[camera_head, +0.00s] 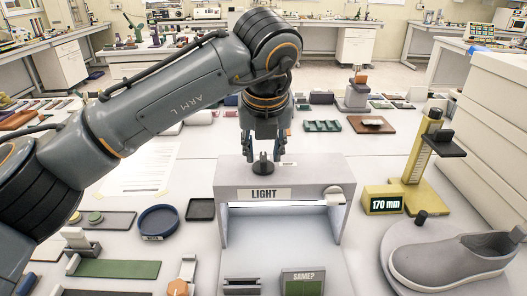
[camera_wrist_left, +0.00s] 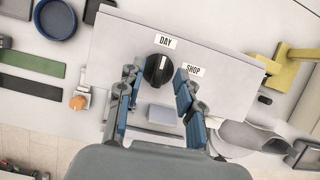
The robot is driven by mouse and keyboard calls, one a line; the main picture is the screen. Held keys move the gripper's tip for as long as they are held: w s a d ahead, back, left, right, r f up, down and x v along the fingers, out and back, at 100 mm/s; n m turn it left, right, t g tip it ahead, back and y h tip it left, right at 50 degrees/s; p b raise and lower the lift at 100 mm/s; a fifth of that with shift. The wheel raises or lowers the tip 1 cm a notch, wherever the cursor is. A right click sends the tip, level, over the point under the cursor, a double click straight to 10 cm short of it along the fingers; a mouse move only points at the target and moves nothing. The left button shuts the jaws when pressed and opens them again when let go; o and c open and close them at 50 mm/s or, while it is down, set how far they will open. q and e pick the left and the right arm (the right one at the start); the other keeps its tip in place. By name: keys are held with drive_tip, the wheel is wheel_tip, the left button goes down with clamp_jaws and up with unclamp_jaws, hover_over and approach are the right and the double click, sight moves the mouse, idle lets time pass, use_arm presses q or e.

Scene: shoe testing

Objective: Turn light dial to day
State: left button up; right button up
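The light box (camera_head: 225,195) stands in the middle of the table, with a LIGHT label on its front. Its black dial (camera_head: 263,167) sits on the top; in the left wrist view the dial (camera_wrist_left: 157,70) has a pale mark on its upper right part. The DAY label (camera_wrist_left: 165,41) is just above the dial there, and the SHOP label (camera_wrist_left: 193,71) is to its right. I cannot tell exactly where the mark points. My left gripper (camera_head: 265,150) points down over the dial, fingers apart, with the dial between the fingertips. Contact is not visible. My right gripper is out of view.
A grey shoe (camera_head: 450,262) and a yellow gauge reading 170 mm (camera_head: 385,204) stand to the right. A blue round tray (camera_head: 158,221) and a green strip (camera_head: 118,268) lie to the left. A small SAME? sign (camera_head: 303,276) is in front.

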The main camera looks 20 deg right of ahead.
use_arm(q)
drive_tip(key=v, duration=1.1)
